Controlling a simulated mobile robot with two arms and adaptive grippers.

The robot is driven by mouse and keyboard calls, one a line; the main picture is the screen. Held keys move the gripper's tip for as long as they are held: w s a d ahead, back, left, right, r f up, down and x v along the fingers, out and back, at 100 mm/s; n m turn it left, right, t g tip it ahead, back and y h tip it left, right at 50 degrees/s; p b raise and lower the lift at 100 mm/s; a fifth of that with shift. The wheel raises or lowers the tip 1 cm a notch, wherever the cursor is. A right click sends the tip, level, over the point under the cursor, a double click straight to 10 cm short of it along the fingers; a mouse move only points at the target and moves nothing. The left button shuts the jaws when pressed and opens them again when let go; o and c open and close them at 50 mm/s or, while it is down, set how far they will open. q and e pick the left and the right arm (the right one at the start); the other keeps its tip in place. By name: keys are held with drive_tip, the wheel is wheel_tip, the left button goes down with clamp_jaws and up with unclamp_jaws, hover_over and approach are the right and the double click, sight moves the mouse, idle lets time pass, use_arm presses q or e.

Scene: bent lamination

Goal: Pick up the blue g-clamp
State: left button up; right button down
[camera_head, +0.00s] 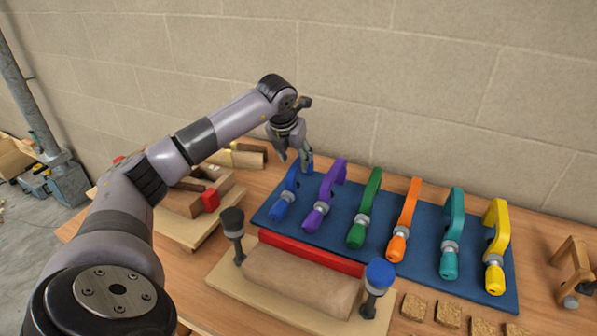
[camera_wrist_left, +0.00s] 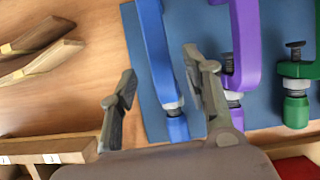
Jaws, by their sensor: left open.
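The blue g-clamp (camera_head: 286,197) is the leftmost of a row of coloured clamps on a dark blue mat (camera_head: 335,240). My left gripper (camera_head: 294,157) is above the far end of the blue clamp, pointing down and open. In the left wrist view the blue clamp (camera_wrist_left: 157,55) lies between the two open fingers (camera_wrist_left: 160,70), with its handle toward the palm. The right finger is close to the purple clamp (camera_wrist_left: 245,45). I cannot tell whether either finger touches a clamp. My right gripper is not in view.
Purple (camera_head: 325,192), green (camera_head: 365,207), orange, teal and yellow clamps continue to the right. In front stands a bent wooden form (camera_head: 300,278) with upright clamps and a red strip. Wooden blocks (camera_head: 195,200) lie at the left. A block wall is behind.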

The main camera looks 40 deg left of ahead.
sight(297, 163)
use_arm(q)
drive_tip(key=p+x, duration=0.1)
drive_tip(key=x, duration=0.5)
drive_tip(key=shift+w+r+p, duration=0.1)
drive_tip(key=shift+w+p, duration=0.05)
drive_tip(key=shift+p, duration=0.2)
drive_tip(key=shift+c, duration=0.6)
drive_tip(key=shift+r, duration=0.1)
clamp_jaws()
